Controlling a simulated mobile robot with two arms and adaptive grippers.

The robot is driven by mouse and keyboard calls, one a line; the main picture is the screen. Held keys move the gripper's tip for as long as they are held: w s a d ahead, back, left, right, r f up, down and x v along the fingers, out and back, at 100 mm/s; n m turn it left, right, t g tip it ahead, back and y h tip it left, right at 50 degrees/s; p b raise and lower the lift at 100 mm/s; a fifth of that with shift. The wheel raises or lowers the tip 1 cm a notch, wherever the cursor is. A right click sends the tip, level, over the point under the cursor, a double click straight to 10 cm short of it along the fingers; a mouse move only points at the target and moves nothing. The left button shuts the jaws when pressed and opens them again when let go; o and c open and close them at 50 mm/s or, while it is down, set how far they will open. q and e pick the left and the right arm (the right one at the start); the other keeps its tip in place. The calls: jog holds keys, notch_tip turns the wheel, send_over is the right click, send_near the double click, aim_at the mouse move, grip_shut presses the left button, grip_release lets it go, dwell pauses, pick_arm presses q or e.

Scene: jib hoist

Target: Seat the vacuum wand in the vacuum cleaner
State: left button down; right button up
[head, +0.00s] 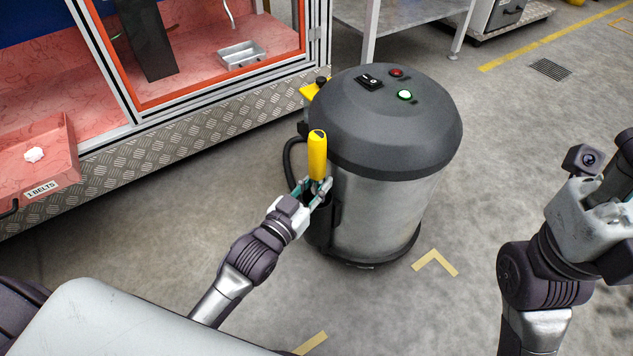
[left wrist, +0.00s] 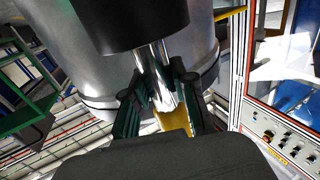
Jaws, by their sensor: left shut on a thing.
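The vacuum cleaner (head: 385,205) is a grey steel drum with a dark domed lid, standing upright on the floor. The vacuum wand (head: 317,155) has a yellow handle, upright beside the drum's left side. My left gripper (head: 318,190) is shut on the wand just below the handle. In the left wrist view the wand's chrome tube (left wrist: 153,62) lies between the fingers of the gripper (left wrist: 160,92). The tube meets the edge of a dark cylindrical holder (left wrist: 130,22); its lower end is hidden, so I cannot tell its depth. My right gripper (head: 612,215) is at the right edge, its fingers unclear.
A framed cabinet (head: 200,110) with a tread-plate base stands behind and left of the cleaner. A dark hose (head: 290,160) loops at the drum's left. A grey table (head: 400,18) stands behind. The floor between the cleaner and my right arm is clear.

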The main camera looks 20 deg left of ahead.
pick_arm(q)
jog(key=c, duration=0.8)
grip_release()
jog(key=shift+c, duration=0.2)
jog(key=shift+f, duration=0.1)
jog(key=v, duration=1.2)
